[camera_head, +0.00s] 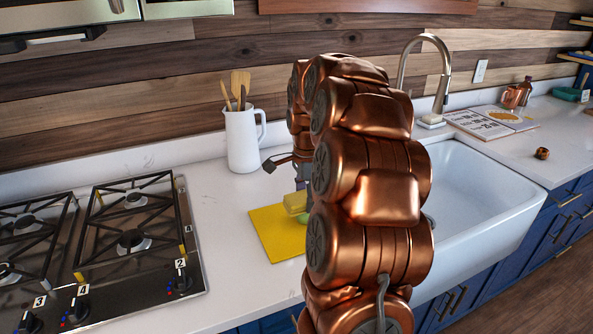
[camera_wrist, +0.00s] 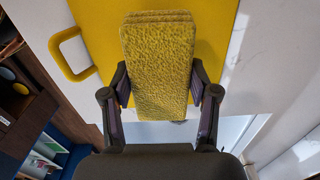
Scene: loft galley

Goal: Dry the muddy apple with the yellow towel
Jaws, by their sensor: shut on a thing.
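My gripper (camera_wrist: 159,88) is shut on the yellow towel (camera_wrist: 158,50), a thick, folded, rough-textured pad, with one finger on each side of it. In the head view the towel (camera_head: 294,203) is over the yellow board (camera_head: 268,236), left of the sink; I cannot tell if it touches the board. My arm hides much of my gripper there. A small, round, dark brown thing (camera_head: 542,153), perhaps the muddy apple, lies on the counter right of the sink.
A white jug (camera_head: 243,140) with wooden utensils stands behind the board. A gas stove (camera_head: 130,240) is at left. The white sink (camera_head: 480,190) and tall faucet (camera_head: 438,75) are right of my arm. An open book (camera_head: 490,121) lies at the back right.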

